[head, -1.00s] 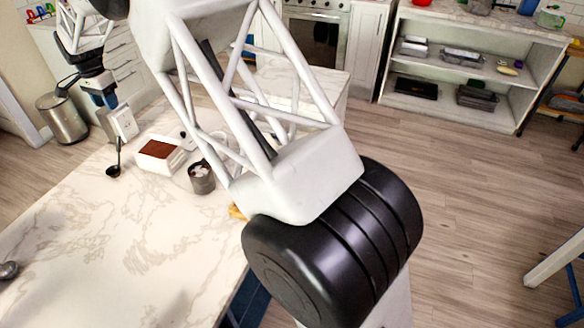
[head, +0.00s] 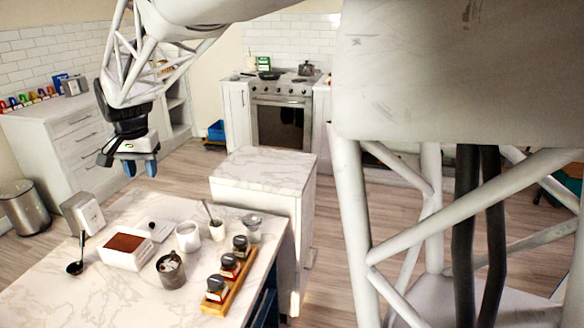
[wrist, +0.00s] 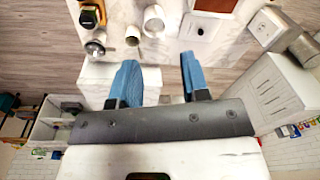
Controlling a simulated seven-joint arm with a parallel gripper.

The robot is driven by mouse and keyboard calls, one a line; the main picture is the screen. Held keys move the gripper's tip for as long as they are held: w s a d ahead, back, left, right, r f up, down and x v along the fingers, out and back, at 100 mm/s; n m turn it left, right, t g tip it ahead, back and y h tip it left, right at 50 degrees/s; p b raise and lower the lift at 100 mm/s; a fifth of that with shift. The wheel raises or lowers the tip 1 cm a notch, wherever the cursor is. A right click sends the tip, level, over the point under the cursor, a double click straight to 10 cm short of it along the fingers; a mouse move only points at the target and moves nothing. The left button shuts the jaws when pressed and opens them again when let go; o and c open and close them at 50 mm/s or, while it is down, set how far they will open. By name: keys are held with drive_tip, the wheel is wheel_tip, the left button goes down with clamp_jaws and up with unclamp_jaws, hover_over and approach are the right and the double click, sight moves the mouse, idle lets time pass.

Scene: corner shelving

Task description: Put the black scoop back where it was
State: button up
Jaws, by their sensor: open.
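The black scoop (head: 75,267) rests on the marble counter (head: 40,300) at the left of the head view, its handle pointing up. It is just left of a white container (head: 118,262) filled with brown powder. The scoop is not visible in the wrist view. My gripper (head: 140,168) has blue fingers and hangs in the air behind and above the counter, well apart from the scoop. The fingers (wrist: 157,62) are spread and empty in the wrist view.
A white mug (head: 188,237), a grey cup (head: 171,272), a small cup with a spoon (head: 217,230) and a wooden rack of jars (head: 228,285) stand right of the container. A white box (head: 84,216) stands behind it. The front left counter is clear.

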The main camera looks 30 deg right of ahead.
drive_tip(key=s+d+r+n, duration=0.1)
drive_tip(key=s+d, duration=0.4)
drive_tip(key=s, duration=0.4)
drive_tip(key=s+d+n, duration=0.1)
drive_tip(key=s+d, duration=0.5)
drive_tip(key=s, duration=0.3)
drive_tip(key=s+d+f+n, duration=0.1)
drive_tip(key=s+d+f, duration=0.2)
drive_tip(key=s, duration=0.7)
drive_tip(key=s+d+f+n+t, duration=0.1)
drive_tip(key=s+d+f+n, duration=0.1)
drive_tip(key=s, duration=0.7)
drive_tip(key=shift+s+d+f, duration=0.35)
drive_tip(key=shift+d+f, duration=0.05)
drive_tip(key=shift+f, duration=0.05)
